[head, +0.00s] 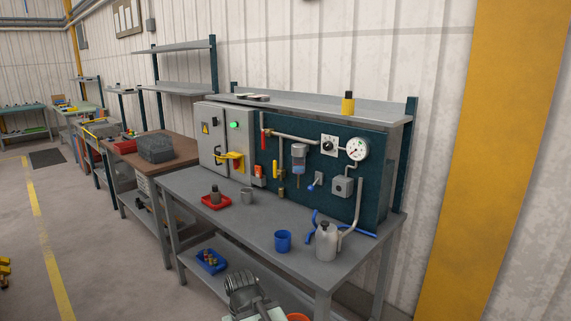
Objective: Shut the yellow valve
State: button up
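The yellow valve handle (275,169) is on the dark teal panel (330,205) above the workbench, left of the middle. It stands roughly upright, beside a small brass-coloured body and short vertical pipe. The exact joint between handle and pipe is too small to make out. A grey ribbed part at the bottom edge looks like my gripper (243,284). It is low in front of the bench, well below and apart from the valve, with nothing visible in it. Its fingers cannot be told apart.
A red-handled valve (264,132) is above left of it. A grey cabinet (210,138) with a yellow part (235,158) stands left. The bench's front middle is clear.

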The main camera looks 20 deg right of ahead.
aim_at(276, 174)
jog(key=z, duration=0.25)
jog(key=i, duration=1.55)
jog(key=u, duration=0.75)
jog(key=k, duration=0.9)
jog(key=u, duration=0.15)
jog(key=i, duration=0.9)
jog(key=z, duration=0.1)
